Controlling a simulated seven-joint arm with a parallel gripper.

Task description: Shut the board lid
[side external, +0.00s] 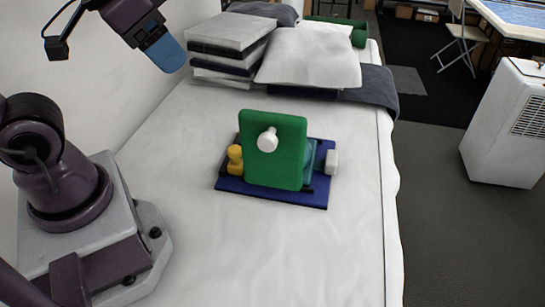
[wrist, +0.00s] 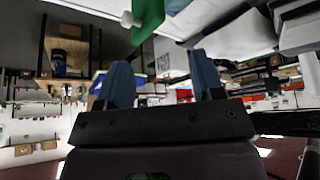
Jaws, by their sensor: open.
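The board is a dark blue base (side external: 262,193) lying on the white-covered bed. Its green lid (side external: 283,170) stands up, roughly upright, with a round white knob (side external: 267,141) on the face toward the side camera. In the wrist view, part of the green lid (wrist: 150,14) and its white knob (wrist: 127,19) show at the top edge. My gripper (side external: 164,50) is high at the upper left of the side view, well apart from the lid. In the wrist view my gripper (wrist: 163,80) has its two blue fingers spread, with nothing between them.
A yellow knob-like piece (side external: 235,160) is on the board left of the lid; a pale grey piece (side external: 331,163) is at its right. Folded linens (side external: 230,45) and a white pillow (side external: 310,58) lie behind. The sheet (side external: 230,250) in front is clear.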

